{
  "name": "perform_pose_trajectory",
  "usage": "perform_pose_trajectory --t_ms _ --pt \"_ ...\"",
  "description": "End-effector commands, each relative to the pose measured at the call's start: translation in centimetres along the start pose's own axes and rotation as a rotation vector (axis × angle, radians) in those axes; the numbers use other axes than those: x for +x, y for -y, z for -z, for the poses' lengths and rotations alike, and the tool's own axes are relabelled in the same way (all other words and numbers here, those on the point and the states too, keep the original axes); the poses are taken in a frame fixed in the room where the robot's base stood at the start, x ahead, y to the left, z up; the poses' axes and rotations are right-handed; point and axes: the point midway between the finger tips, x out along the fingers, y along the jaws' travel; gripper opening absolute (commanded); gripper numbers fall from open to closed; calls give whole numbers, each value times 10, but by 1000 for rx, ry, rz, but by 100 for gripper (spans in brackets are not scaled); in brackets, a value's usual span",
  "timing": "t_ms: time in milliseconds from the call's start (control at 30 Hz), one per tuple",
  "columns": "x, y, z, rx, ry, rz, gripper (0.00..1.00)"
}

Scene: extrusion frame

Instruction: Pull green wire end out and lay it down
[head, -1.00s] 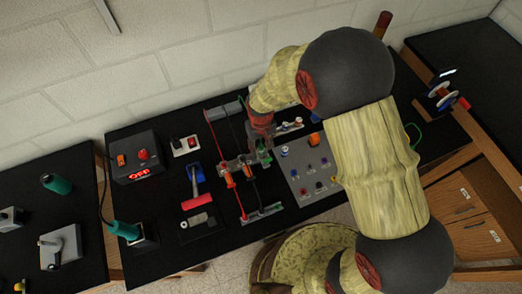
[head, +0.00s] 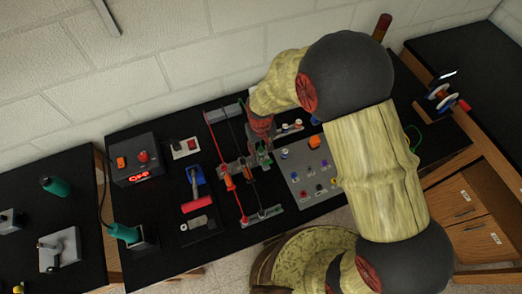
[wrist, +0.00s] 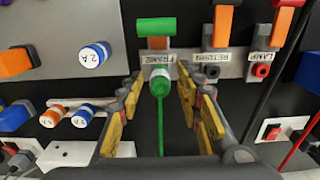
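In the wrist view, the green wire (wrist: 160,125) runs up the middle to its green end (wrist: 160,83), which sits at the terminal labelled FRAME (wrist: 159,58). How deep the end sits cannot be told. A green lever block (wrist: 155,27) is just beyond that label. My gripper (wrist: 158,90) is open, with one yellow-padded finger on each side of the wire. Dark gaps show between the fingers and the wire. In the head view, my gripper (head: 263,142) is over the terminal strip (head: 236,166), and the wire end is too small to make out.
Terminals RETURN (wrist: 210,73) and LAMP (wrist: 262,70), with orange levers, stand close on the right. A grey panel (head: 305,178) with several coloured knobs lies to the right in the head view. Bare black tabletop (head: 225,245) shows at the front.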

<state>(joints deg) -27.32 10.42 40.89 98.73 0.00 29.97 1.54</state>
Motion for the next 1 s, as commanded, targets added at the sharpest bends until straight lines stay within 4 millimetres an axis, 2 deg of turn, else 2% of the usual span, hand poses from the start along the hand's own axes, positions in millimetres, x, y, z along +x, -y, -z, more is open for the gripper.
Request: perform_pose_trajectory --t_ms 133,767,1000 --pt "0 0 0 0 0 0 36" --pt "0 0 0 0 0 0 0" --pt "0 0 0 0 0 0 0"
